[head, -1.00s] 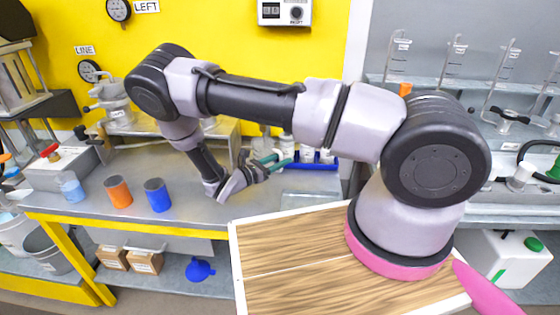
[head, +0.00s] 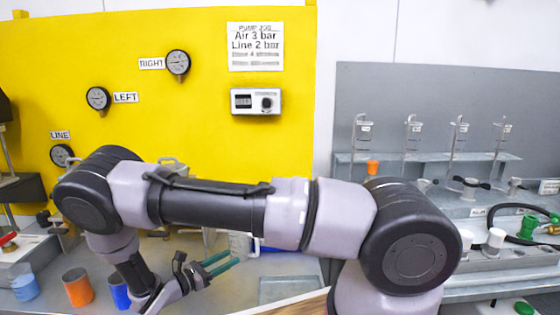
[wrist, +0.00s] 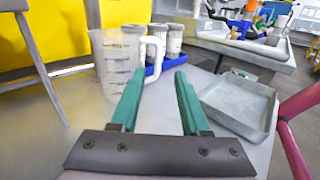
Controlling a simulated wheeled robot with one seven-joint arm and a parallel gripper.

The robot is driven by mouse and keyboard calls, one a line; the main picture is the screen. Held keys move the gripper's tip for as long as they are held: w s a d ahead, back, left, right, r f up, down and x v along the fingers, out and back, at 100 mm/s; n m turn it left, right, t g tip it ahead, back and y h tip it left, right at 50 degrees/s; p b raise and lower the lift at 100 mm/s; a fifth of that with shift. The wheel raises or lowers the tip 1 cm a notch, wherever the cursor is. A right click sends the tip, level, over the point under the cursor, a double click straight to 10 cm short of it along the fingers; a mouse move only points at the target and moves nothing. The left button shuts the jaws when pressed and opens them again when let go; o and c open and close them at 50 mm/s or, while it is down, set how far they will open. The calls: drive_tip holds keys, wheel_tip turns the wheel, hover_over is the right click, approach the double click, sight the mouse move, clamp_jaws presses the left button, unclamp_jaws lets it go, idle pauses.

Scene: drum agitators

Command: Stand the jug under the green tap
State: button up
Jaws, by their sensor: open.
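The clear graduated jug (wrist: 113,62) stands upright on the grey bench, ahead and to the left of my gripper in the wrist view. Its white handle (wrist: 157,45) faces right, just beyond the fingertips. In the head view the jug (head: 239,245) shows only partly behind my arm. My gripper (wrist: 159,78) has its two green fingers apart with nothing between them; it also shows in the head view (head: 222,264). A green fitting (head: 530,225), perhaps the green tap, is on the right bench by a black hose; its outlet is unclear.
A shallow metal tray (wrist: 240,103) lies right of my fingers. A blue tray (wrist: 164,65) with jars is behind the handle. Orange (head: 77,288) and blue (head: 120,293) cups stand at left. A shelf (head: 440,160) with clear cylinders is at the back right.

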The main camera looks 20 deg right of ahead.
drive_tip(key=s+d+r+m+g+y, duration=0.1)
drive_tip(key=d+r+m+g+y, duration=0.3)
drive_tip(key=r, duration=0.5)
drive_tip(key=s+d+r+m+g+y, duration=0.1)
drive_tip(key=d+r+m+g+y, duration=0.15)
drive_tip(key=r+m, duration=0.55)
drive_tip(key=s+d+r+m+g+y, duration=0.1)
drive_tip(key=d+r+m+g+y, duration=0.3)
drive_tip(key=r, duration=0.6)
drive_tip(key=s+d+r+m+t+y, duration=0.3)
drive_tip(key=s+r+m+t, duration=0.2)
drive_tip(key=s+r, duration=0.2)
drive_tip(key=s+d+r+m+t+y, duration=0.3)
drive_tip(key=s+r+m+t+y, duration=0.1)
drive_tip(key=r, duration=0.7)
drive_tip(key=s+m+t, duration=0.1)
drive_tip(key=s+m, duration=0.1)
drive_tip(key=s, duration=0.1)
drive_tip(key=shift+r, duration=0.35)
drive_tip(key=shift+a+y, duration=0.15)
drive_tip(key=shift+y, duration=0.1)
